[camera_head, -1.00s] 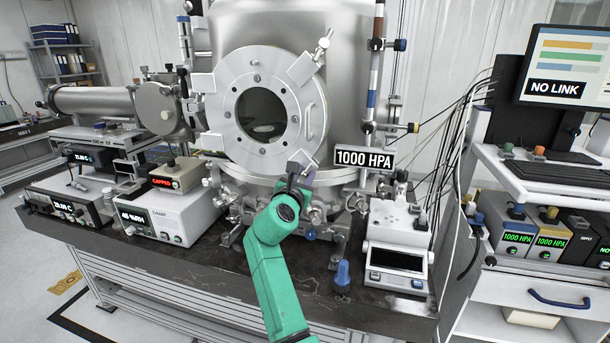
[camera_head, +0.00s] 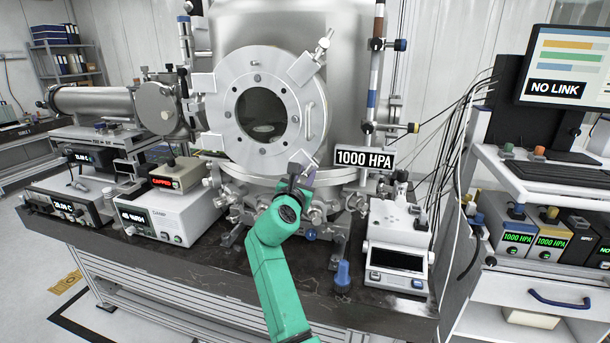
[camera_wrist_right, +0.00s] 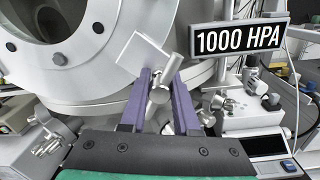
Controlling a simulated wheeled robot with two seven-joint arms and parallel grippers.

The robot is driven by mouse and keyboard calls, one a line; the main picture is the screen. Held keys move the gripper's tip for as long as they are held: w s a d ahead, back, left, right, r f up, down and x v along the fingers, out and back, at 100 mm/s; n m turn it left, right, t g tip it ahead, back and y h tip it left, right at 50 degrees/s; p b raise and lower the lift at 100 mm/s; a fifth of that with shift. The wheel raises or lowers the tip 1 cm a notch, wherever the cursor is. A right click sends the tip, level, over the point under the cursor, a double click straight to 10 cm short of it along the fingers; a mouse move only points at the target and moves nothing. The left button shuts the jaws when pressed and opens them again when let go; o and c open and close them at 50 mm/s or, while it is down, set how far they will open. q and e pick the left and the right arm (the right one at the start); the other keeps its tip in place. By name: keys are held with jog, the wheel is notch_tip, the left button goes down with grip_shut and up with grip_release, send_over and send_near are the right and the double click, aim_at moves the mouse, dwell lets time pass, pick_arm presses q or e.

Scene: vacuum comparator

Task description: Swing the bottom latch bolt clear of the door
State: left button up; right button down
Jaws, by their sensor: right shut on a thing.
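The round steel chamber door (camera_head: 228,133) with a window stands closed against the chamber. The bottom latch bolt (camera_head: 302,159) is at the door's lower right edge, below the handle. In the right wrist view the bolt (camera_wrist_right: 171,69) shows a short metal cylinder beside a square plate (camera_wrist_right: 143,54) at the door rim. My right gripper (camera_head: 296,180) reaches it from below. Its purple fingers (camera_wrist_right: 161,80) are shut around the bolt's lower part, which they partly hide. The top latch bolt (camera_head: 323,46) sits at the door's upper right. My left gripper is not in view.
A pressure sign (camera_head: 365,159) reading 1000 HPA is just right of my gripper. Pipes and valve fittings crowd the space below the door. A white gauge unit (camera_head: 396,240) and a blue-capped item (camera_head: 342,275) stand to the right on the dark bench (camera_head: 205,262).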

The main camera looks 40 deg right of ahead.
jog(key=shift+s+f, duration=0.1)
jog(key=shift+f, duration=0.1)
jog(key=shift+s+d+f+n+t+b, duration=0.15)
jog(key=shift+d+f+n+t+b, duration=0.15)
jog(key=shift+n+t, duration=0.35)
jog(key=d+n+t+y+b, duration=0.1)
jog(key=n+t+b, duration=0.1)
jog(key=t+b, duration=0.1)
jog(key=s+d+f+n+t+y+b, duration=0.1)
jog(key=n+t+y+b, duration=0.1)
jog(key=t+b, duration=0.1)
jog(key=f+n+t+y+b, duration=0.1)
jog(key=n+t+y+b, duration=0.1)
jog(key=b, duration=0.3)
jog(key=shift+s+d+t, duration=0.15)
jog(key=shift+d+t, duration=0.25)
jog(key=shift+t, duration=0.15)
jog(key=shift+r, duration=0.1)
jog(key=c, duration=0.9)
grip_release()
jog(key=b+v, duration=0.1)
jog(key=v, duration=0.3)
jog(key=b+v, duration=0.1)
jog(key=v, duration=0.4)
jog(key=b+v, duration=0.1)
jog(key=v, duration=0.4)
jog(key=shift+a+f+b, duration=0.1)
jog(key=shift+f+b, duration=0.2)
jog(key=shift+f, duration=0.05)
